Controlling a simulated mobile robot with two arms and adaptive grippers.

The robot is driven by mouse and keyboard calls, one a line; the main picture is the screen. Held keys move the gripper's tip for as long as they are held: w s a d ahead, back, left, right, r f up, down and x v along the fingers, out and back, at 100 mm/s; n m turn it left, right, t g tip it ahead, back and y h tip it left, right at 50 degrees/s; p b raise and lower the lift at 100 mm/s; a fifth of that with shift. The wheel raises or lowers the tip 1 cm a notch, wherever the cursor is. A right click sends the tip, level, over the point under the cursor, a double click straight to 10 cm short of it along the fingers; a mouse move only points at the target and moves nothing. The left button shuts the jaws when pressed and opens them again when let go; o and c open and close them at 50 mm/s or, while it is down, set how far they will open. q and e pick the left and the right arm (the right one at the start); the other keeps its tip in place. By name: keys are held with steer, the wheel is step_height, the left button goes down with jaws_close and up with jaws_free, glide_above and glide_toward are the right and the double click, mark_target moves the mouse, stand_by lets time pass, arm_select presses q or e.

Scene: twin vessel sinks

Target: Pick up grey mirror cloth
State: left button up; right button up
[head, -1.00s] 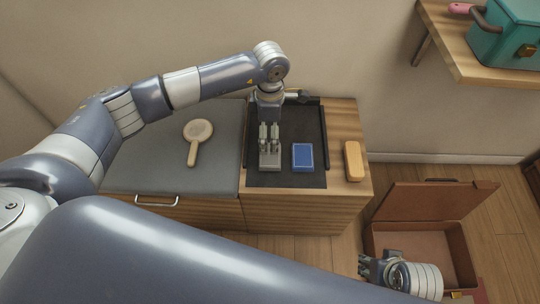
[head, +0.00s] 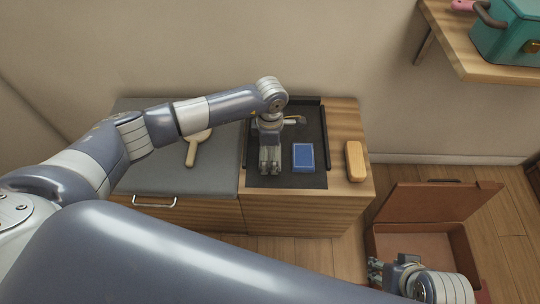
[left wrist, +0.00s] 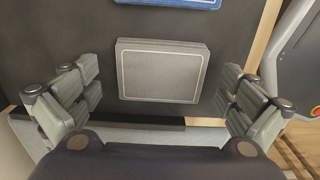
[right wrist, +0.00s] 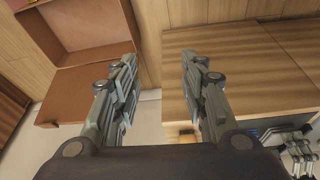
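The grey mirror cloth (left wrist: 162,72) is a flat grey folded rectangle with a pale edge line. It lies on the dark tray mat (head: 308,182). In the left wrist view it sits between the spread fingers of my left gripper (left wrist: 158,78), with a gap on each side. In the head view my left gripper (head: 270,163) points down over the cloth's spot and hides most or all of it. My right gripper (right wrist: 158,62) is open and empty. It also shows low at the right in the head view (head: 375,271), by the open case.
A blue pack (head: 303,156) lies right of my left gripper on the mat. A tan block (head: 355,161) lies on the wood top. A hand mirror (head: 192,153) rests on the grey top, partly behind my arm. An open brown case (head: 440,205) stands on the floor.

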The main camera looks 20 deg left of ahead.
mark_target(270, 154)
arm_select(q)
steer(key=c, duration=1)
steer(key=shift+o, duration=0.2)
steer(key=shift+r, duration=0.1)
steer(key=shift+r, duration=0.15)
step_height(270, 154, up, 3)
steer(key=shift+r+p, duration=0.1)
steer(key=shift+p, duration=0.35)
steer(key=s+d, duration=0.3)
steer(key=s, duration=0.4)
steer(key=s+d+r+p, duration=0.1)
steer(key=s+d, duration=0.3)
steer(key=s, duration=0.3)
steer(key=shift+s+r+p, duration=0.15)
steer(key=shift+s+p, duration=0.05)
steer(key=shift+p, duration=0.1)
arm_select(e)
steer(key=s+x, duration=0.1)
steer(key=x, duration=0.8)
steer(key=shift+g, duration=0.3)
steer(key=shift+s+a+f, duration=0.1)
